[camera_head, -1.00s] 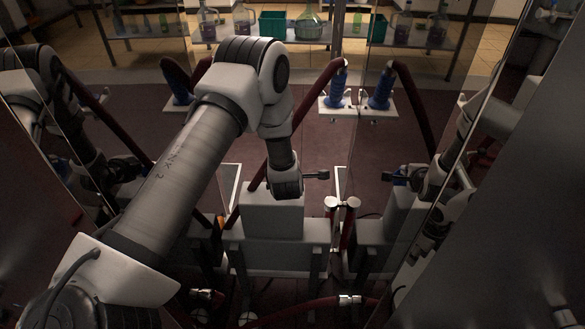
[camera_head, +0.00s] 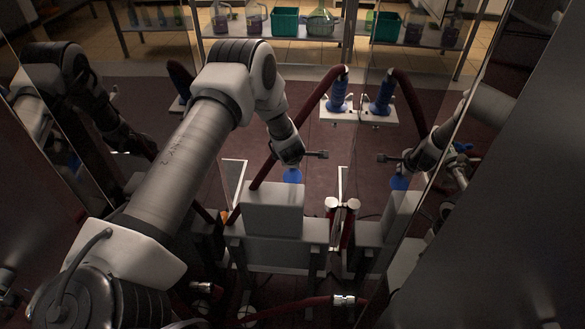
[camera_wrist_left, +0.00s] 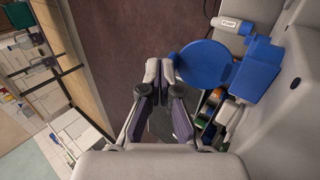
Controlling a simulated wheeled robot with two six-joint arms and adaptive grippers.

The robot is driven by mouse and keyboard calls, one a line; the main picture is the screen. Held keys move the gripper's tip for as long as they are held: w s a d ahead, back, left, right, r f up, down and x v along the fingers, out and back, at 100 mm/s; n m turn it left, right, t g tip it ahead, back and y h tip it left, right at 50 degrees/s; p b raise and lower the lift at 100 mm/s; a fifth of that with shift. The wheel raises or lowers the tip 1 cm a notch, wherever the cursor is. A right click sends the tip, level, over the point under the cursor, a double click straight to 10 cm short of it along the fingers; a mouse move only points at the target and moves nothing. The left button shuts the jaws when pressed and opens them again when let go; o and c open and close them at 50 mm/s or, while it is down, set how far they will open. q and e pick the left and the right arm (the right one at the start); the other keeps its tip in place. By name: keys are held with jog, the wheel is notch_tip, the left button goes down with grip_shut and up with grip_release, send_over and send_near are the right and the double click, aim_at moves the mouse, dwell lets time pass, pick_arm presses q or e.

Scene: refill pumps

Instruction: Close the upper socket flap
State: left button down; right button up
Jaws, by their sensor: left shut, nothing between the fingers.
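The socket flap, a round blue disc (camera_wrist_left: 205,63), stands in the left wrist view beside a blue socket housing (camera_wrist_left: 255,75) on a pale machine body. Coloured parts show below the disc. A blue part (camera_head: 293,175) also shows above the grey-white pump box in the head view, just below my left wrist. My left gripper (camera_wrist_left: 163,68) is shut and empty, its tips just left of the disc. Whether they touch it I cannot tell. In the head view its fingers are hidden behind the wrist. My right gripper is not in view.
The pump box (camera_head: 272,205) stands below my left wrist. Blue hose nozzles (camera_head: 338,97) hang on a white holder behind it. Glossy panels at both sides show reflections. A white cylinder marked PUMP (camera_wrist_left: 228,25) lies near the disc. Dark floor is open behind the box.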

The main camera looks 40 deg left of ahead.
pick_arm(q)
jog(key=shift+b+x, duration=0.65)
jog(key=shift+x, duration=0.55)
jog(key=shift+w+a+f+b, duration=0.15)
jog(key=shift+w+f+b, duration=0.1)
jog(key=shift+f+b, duration=0.5)
jog(key=shift+w+a+f+b, duration=0.1)
jog(key=shift+w+f+b, duration=0.1)
jog(key=shift+f+b, duration=0.55)
jog(key=shift+w+a+f+b, duration=0.2)
jog(key=shift+f+b, duration=0.3)
jog(key=shift+f, duration=0.4)
